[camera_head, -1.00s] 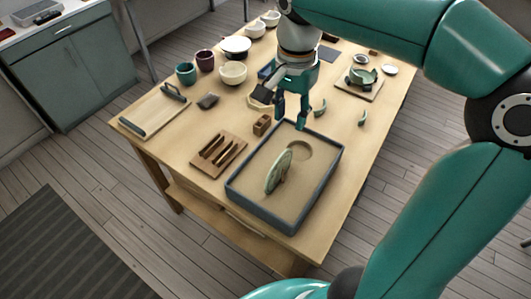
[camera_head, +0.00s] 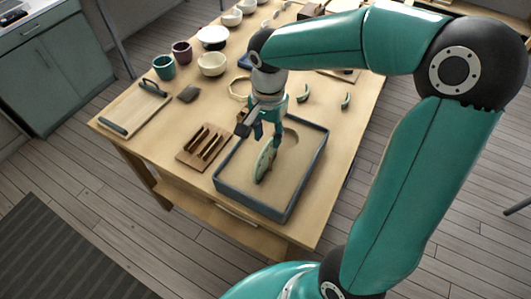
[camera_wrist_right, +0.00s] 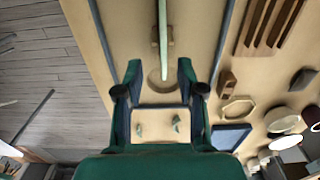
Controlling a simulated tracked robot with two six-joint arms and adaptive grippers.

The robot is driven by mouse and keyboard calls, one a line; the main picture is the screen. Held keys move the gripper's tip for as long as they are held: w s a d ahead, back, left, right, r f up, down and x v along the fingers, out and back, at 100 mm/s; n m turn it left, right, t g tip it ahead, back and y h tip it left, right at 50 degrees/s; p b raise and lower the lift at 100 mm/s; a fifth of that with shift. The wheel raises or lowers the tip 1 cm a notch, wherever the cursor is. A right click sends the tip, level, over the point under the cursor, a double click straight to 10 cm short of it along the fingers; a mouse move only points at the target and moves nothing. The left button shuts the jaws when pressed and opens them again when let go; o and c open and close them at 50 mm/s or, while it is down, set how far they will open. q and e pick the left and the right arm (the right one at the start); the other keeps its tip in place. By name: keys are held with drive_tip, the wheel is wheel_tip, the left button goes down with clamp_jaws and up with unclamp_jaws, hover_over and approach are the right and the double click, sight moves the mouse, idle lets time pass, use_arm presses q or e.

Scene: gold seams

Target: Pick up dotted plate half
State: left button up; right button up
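A pale green plate half (camera_head: 265,160) stands upright on its edge in the blue-rimmed sand tray (camera_head: 221,185). Dots on it are too small to make out. In the right wrist view the plate half (camera_wrist_right: 163,45) shows nearly edge-on, ahead of the fingers. My right gripper (camera_head: 268,133) is just above and behind the plate half, its fingers apart and empty. In the right wrist view this gripper (camera_wrist_right: 158,70) is open, with the plate's line falling between its fingers. No contact with the plate shows. My left gripper is not in view.
A slotted wooden rack (camera_head: 205,146) stands left of the tray. Cups, bowls and a board (camera_head: 135,108) fill the table's far left. A round hollow (camera_wrist_right: 160,86) marks the sand.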

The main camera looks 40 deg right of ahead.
sight(266, 144)
drive_tip(key=shift+w+a+f+p, duration=0.15)
drive_tip(key=shift+f+p, duration=0.4)
drive_tip(key=shift+f, duration=2.05)
clamp_jaws()
